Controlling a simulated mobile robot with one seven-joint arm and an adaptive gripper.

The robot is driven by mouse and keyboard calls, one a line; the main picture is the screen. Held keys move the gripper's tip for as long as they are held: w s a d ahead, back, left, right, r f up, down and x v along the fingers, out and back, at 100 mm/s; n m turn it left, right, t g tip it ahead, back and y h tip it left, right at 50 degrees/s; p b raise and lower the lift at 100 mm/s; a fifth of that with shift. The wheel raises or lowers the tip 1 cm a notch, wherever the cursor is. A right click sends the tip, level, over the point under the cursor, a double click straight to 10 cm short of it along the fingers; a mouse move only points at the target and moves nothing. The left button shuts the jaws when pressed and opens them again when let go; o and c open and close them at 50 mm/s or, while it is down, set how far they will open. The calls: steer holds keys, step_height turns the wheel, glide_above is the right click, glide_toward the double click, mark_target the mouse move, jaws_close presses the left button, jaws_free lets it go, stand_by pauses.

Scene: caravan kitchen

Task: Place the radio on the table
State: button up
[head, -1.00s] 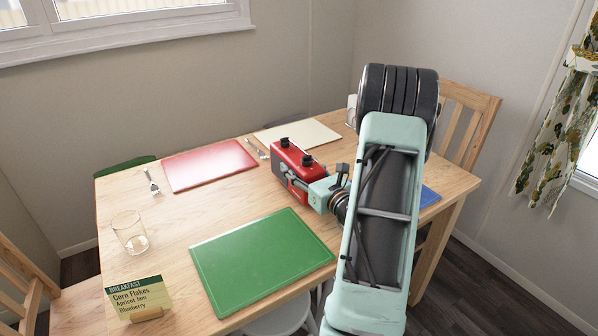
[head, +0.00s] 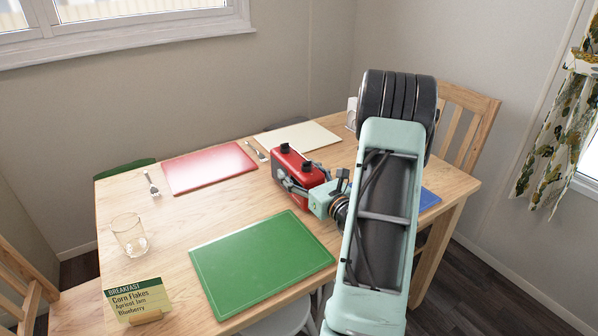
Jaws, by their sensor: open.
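A finger shows along the radio's left front. My arm comes in from the lower right. The radio's far side and its underside are hidden, and I cannot tell whether the fingers touch it.
A red mat (head: 209,167), a cream mat (head: 299,136), a green mat (head: 262,262) and a partly hidden blue mat (head: 429,198) lie around the table. A glass (head: 130,235) and a breakfast card (head: 138,299) stand at the left. Bare wood lies between the red and green mats.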

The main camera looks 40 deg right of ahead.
steer(key=s, duration=1.1)
steer(key=shift+a+p, duration=0.25)
steer(key=shift+p, duration=0.1)
steer(key=shift+s+a, duration=0.1)
steer(key=shift+s, duration=0.35)
